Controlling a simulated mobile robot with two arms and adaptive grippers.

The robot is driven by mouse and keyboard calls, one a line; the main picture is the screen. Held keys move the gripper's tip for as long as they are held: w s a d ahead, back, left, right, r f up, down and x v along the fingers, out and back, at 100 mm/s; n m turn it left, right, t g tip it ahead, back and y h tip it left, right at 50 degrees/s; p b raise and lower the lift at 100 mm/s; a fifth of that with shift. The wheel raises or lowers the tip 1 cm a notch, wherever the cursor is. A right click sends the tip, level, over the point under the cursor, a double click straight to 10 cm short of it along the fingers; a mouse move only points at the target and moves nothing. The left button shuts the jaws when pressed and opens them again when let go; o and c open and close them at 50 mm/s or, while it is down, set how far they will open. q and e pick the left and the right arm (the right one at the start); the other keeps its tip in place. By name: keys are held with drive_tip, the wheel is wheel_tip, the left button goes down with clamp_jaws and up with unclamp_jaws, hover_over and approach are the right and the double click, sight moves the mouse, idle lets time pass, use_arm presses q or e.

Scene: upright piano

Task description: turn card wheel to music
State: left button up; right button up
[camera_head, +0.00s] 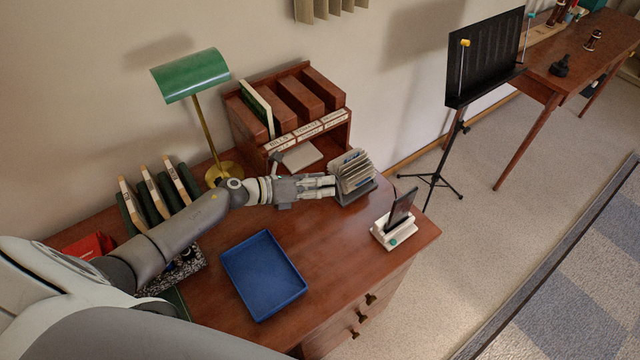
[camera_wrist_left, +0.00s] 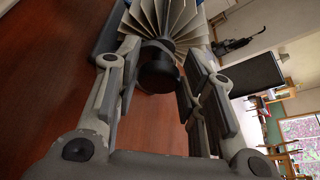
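The card wheel (camera_head: 352,173), a fan of pale cards on a dark stand, sits near the back right of the wooden desk. In the left wrist view, its cards (camera_wrist_left: 165,22) spread beyond a round black knob (camera_wrist_left: 158,76). My left gripper (camera_head: 334,186) reaches the wheel's left side. Its fingers (camera_wrist_left: 160,60) lie on either side of the knob. I cannot tell whether they press on it or stand slightly apart. Any marking for music is too small to read. My right gripper is out of view.
A blue tray (camera_head: 263,275) lies in front of my left arm. A white stand with a dark panel (camera_head: 395,222) is right of the wheel. A green lamp (camera_head: 190,75) and wooden pigeonhole rack (camera_head: 290,110) stand behind. A music stand (camera_head: 486,60) is on the floor.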

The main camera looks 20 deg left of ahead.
use_arm(q)
drive_tip(key=shift+o, duration=1.1)
drive_tip(key=shift+s, duration=0.1)
drive_tip(key=v, duration=1.2)
